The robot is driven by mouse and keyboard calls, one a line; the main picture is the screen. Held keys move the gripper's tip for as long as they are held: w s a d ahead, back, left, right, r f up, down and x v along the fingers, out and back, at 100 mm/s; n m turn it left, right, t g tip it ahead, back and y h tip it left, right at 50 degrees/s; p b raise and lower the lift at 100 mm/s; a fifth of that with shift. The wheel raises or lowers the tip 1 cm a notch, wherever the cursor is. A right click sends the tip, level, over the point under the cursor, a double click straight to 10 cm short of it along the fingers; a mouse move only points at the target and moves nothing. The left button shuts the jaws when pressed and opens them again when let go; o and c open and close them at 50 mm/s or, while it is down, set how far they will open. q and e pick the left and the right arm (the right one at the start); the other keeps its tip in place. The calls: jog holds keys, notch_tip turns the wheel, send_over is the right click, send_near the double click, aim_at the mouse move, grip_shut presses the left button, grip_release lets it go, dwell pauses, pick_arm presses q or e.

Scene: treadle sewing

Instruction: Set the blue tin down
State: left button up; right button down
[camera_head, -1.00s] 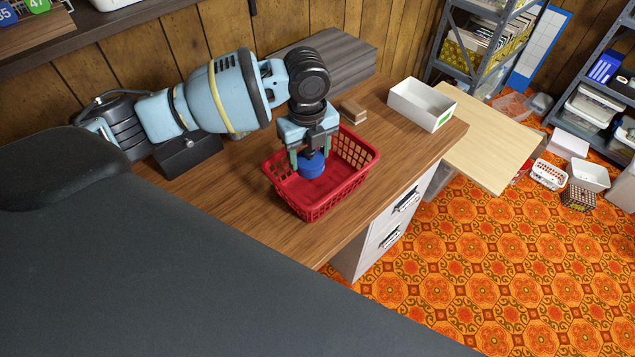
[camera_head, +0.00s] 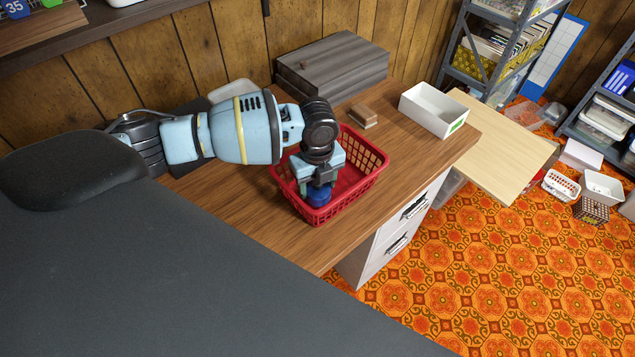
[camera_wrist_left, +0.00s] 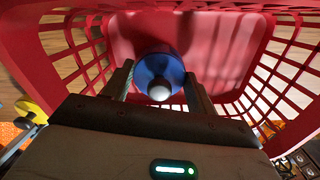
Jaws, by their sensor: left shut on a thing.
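The blue tin (camera_head: 318,196) is inside the red basket (camera_head: 365,184), near the basket's front wall. My left gripper (camera_head: 319,184) reaches down into the basket and is shut on the tin. In the left wrist view the tin (camera_wrist_left: 159,72), with a pale round knob on top, sits between the two fingers (camera_wrist_left: 158,90), with the red basket's floor (camera_wrist_left: 207,40) behind it. I cannot tell whether the tin's underside touches the basket floor. My right gripper is not in view.
The basket stands on a wooden desk (camera_head: 235,215). A small brown block (camera_head: 363,116), a white open box (camera_head: 433,109) and a dark grey stack (camera_head: 332,68) are behind and beside it. A pale board (camera_head: 500,150) lies beyond the desk.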

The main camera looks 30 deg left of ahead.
pick_arm(q)
jog(key=shift+f, duration=0.1)
jog(key=o, duration=1)
jog(key=shift+o, duration=0.2)
notch_tip(320, 180, up, 12)
jog(key=p, duration=0.1)
